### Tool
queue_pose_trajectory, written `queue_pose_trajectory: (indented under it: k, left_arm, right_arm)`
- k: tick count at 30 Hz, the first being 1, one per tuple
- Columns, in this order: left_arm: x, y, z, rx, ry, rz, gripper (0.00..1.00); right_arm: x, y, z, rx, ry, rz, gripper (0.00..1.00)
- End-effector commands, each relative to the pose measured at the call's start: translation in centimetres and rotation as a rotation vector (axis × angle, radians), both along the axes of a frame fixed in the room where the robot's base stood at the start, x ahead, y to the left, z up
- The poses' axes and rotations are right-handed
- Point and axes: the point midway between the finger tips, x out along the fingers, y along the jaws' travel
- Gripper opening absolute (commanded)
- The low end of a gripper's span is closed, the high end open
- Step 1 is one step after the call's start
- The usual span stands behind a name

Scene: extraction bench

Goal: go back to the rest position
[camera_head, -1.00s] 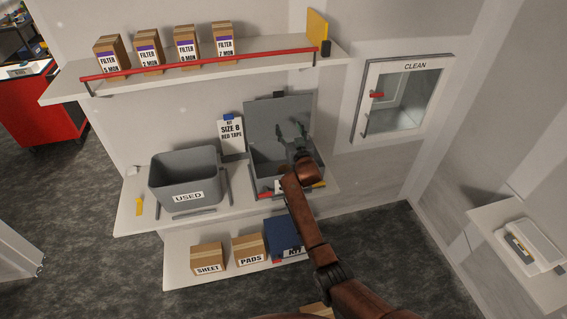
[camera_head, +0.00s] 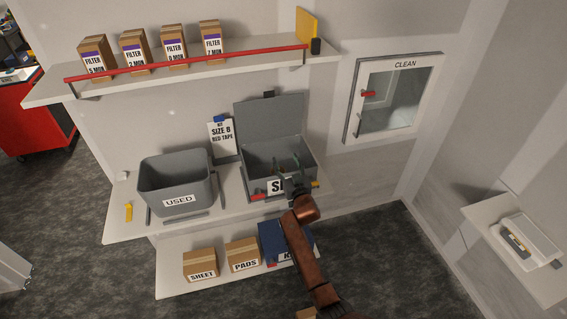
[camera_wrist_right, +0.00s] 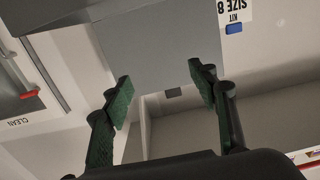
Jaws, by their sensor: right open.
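My right gripper (camera_head: 288,176) is in front of the open grey lidded box (camera_head: 262,150) on the middle shelf in the head view. The box's lid stands raised at the back, and the gripper and wrist partly cover its front label. In the right wrist view, the right gripper's green-padded fingers (camera_wrist_right: 160,95) are apart with nothing between them. The raised grey lid (camera_wrist_right: 160,45) shows beyond the fingers. My left gripper is not in view.
A grey USED bin (camera_head: 176,182) stands left of the lidded box. Filter boxes (camera_head: 135,52) line the top shelf behind a red rail (camera_head: 190,63). SHEET (camera_head: 200,264) and PADS (camera_head: 242,254) cartons and a blue kit box (camera_head: 279,240) sit below. A CLEAN hatch (camera_head: 396,95) is at right.

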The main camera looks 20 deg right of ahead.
Motion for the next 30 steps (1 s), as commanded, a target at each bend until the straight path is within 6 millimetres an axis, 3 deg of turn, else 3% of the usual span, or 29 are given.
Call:
queue_pose_trajectory:
  k: [12, 14, 16, 20, 23, 30]
  left_arm:
    - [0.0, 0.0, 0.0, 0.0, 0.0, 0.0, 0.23]
    - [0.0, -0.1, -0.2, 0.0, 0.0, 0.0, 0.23]
    - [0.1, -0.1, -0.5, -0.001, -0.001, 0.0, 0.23]
    - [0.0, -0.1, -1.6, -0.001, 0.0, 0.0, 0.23]
    - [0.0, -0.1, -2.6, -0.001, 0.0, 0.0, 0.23]
    - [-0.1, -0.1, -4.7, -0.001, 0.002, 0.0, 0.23]
  right_arm:
    - [0.0, 0.0, -0.2, -0.001, 0.002, 0.0, 0.54]
    - [-0.1, 0.0, -1.1, -0.001, 0.014, 0.001, 0.54]
    - [-0.4, 0.0, -3.3, -0.004, 0.042, 0.004, 0.54]
    - [-1.8, 0.2, -10.8, -0.011, 0.139, 0.015, 0.54]
    - [-3.7, 0.3, -18.0, -0.018, 0.234, 0.026, 0.54]
    - [-10.4, 0.6, -34.3, -0.031, 0.459, 0.054, 0.54]
